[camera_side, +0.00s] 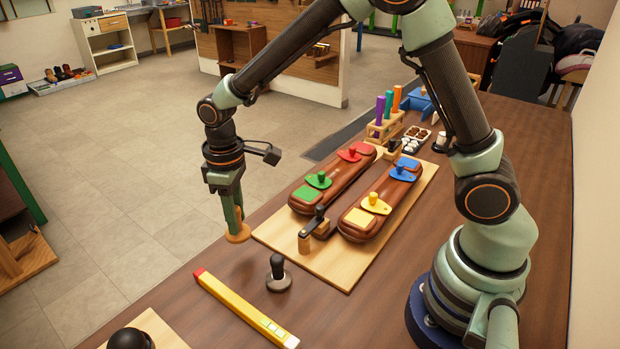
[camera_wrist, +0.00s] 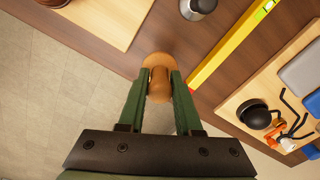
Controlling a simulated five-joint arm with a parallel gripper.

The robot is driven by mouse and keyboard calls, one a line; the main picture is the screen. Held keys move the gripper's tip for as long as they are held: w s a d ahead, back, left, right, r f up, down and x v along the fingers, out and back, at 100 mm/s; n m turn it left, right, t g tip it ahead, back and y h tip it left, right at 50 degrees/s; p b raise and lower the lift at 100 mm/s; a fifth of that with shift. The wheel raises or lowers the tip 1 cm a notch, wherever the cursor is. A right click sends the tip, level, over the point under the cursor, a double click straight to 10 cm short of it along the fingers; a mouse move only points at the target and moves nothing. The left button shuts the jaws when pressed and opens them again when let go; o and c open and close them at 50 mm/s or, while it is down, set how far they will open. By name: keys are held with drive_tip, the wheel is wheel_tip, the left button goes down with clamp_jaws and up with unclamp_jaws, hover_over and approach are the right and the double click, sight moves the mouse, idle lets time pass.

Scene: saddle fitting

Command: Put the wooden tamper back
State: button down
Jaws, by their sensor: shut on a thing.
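The wooden tamper (camera_side: 238,235) is orange-brown with a round disc at its lower end. My gripper (camera_side: 236,212) is shut on it and holds it clear of the surface, by the table's left edge. In the wrist view, the green fingers of my gripper (camera_wrist: 160,88) close on both sides of the tamper (camera_wrist: 157,72). Its upper part is hidden between the fingers. The place where it belongs cannot be told for sure.
A yellow spirit level (camera_side: 245,312) and a black-knobbed metal piece (camera_side: 278,273) lie below. A board (camera_side: 330,275) bears two brown leather forms (camera_side: 375,225) with coloured pieces and a black clamp (camera_side: 315,222). A rack (camera_side: 385,128) stands behind. A small board (camera_side: 165,332) is at front left.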

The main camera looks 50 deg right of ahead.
sight(240, 240)
drive_tip(key=shift+f, duration=3.25)
drive_tip(key=c, duration=0.6)
unclamp_jaws()
drive_tip(key=shift+f, duration=0.15)
wheel_tip(240, 240, up, 12)
drive_tip(key=shift+r, duration=0.2)
drive_tip(key=s+d+r+m+t, duration=0.5)
drive_tip(key=s+d+r, duration=0.5)
drive_tip(key=s+d, duration=0.1)
drive_tip(key=shift+s+d+m+t, duration=0.3)
drive_tip(key=shift+s+m, duration=0.1)
drive_tip(key=shift+s, duration=0.3)
